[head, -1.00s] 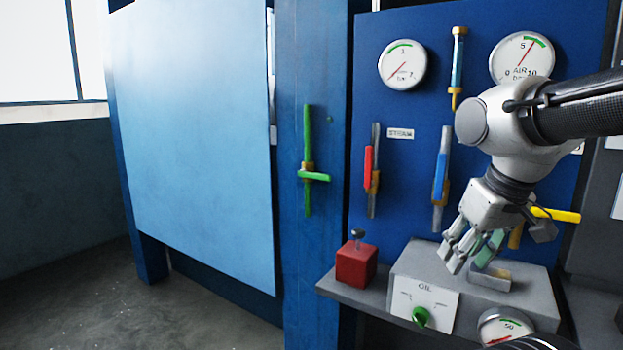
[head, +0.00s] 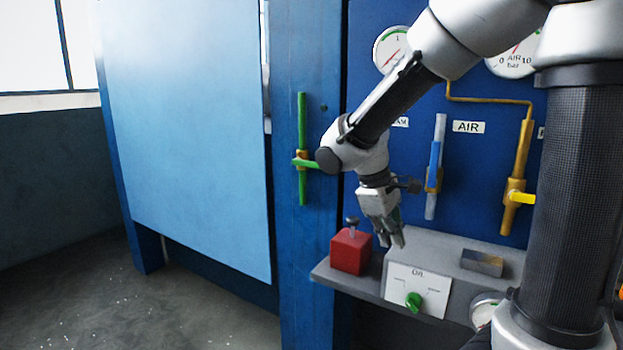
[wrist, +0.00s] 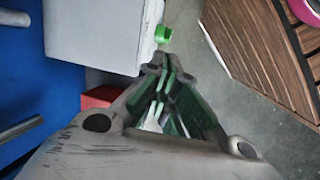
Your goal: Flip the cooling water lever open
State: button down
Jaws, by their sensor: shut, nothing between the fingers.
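A green lever (head: 307,163) sits across a green vertical pipe (head: 302,115) on the blue post, left of the instrument panel. Its handle lies level, across the pipe; my arm covers its right end. No label on it can be read. My gripper (head: 397,243) points down, shut and empty, to the right of and lower than the lever, just above the grey oil box. In the wrist view my gripper (wrist: 158,62) shows closed fingers with nothing between them. The lever is not in the wrist view.
A red box (head: 352,252) with a knob on top stands left of my gripper. The grey oil box has a green knob (head: 413,300). A blue lever (head: 434,165) and a yellow lever (head: 522,197) are on the panel. A large light blue door (head: 185,130) stands left of the post.

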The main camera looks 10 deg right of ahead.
aim_at(309, 164)
jog(key=w+a+f+n+t+h, duration=0.1)
jog(key=w+a+n+t+h, duration=0.1)
jog(key=w+a+n, duration=0.45)
jog(key=w+a+f+n+t+h, duration=0.1)
jog(key=w+a+n+t+h, duration=0.15)
jog(key=w, duration=0.75)
jog(key=w+a+f+n+t+h, duration=0.1)
jog(key=w+a+f+n+t, duration=0.15)
jog(key=w+n, duration=0.45)
jog(key=w+a+r+n+t, duration=0.3)
jog(key=w+a+r, duration=0.1)
jog(key=w+r, duration=0.2)
jog(key=shift+a+r+n, duration=0.2)
jog(key=shift+r+n, duration=0.1)
jog(key=shift+r, duration=0.25)
jog(key=shift+h, duration=0.25)
jog(key=w+d, duration=0.6)
jog(key=shift+w+d+r, duration=0.35)
jog(key=shift+d, duration=0.05)
